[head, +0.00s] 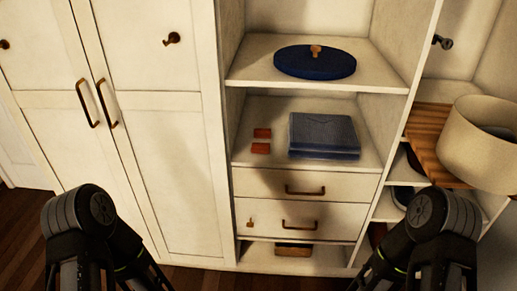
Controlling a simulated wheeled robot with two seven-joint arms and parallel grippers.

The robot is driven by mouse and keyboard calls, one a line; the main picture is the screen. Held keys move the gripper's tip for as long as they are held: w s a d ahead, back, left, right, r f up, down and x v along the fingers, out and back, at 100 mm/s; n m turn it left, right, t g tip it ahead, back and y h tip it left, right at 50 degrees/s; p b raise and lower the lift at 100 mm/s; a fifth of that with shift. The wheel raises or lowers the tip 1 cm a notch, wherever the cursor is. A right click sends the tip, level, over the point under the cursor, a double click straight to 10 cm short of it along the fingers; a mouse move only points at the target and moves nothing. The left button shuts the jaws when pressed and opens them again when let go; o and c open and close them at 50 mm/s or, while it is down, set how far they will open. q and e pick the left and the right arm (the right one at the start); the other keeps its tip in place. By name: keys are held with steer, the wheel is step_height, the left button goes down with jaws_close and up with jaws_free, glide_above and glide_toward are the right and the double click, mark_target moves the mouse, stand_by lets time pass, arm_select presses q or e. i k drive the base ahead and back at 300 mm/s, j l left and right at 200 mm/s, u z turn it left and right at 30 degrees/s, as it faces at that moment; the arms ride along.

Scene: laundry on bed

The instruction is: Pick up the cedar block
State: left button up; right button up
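Two small reddish-brown blocks lie on the middle shelf of the open cabinet in the head view, one behind the other. The rear block (262,133) and the front block (260,148) look alike, and either could be the cedar block. They lie apart, left of a stack of folded blue cloth. Black joints of my two arms show at the lower left and lower right, well short of the shelf. Neither gripper is in view.
The folded blue cloth (323,135) fills the shelf's middle. A round blue item (315,62) lies on the shelf above. Drawers (305,186) sit below. A closed wardrobe (160,130) stands left. A beige lampshade-like object (483,145) and wooden slats (428,140) are at right.

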mark_target(257, 148)
steer(key=i+j, duration=0.1)
steer(key=j, duration=0.3)
steer(key=i+j, duration=0.1)
steer(key=j, duration=0.3)
steer(key=i+j, duration=0.1)
steer(key=j, duration=0.65)
steer(key=i+j+z, duration=0.1)
steer(key=z, duration=1.9)
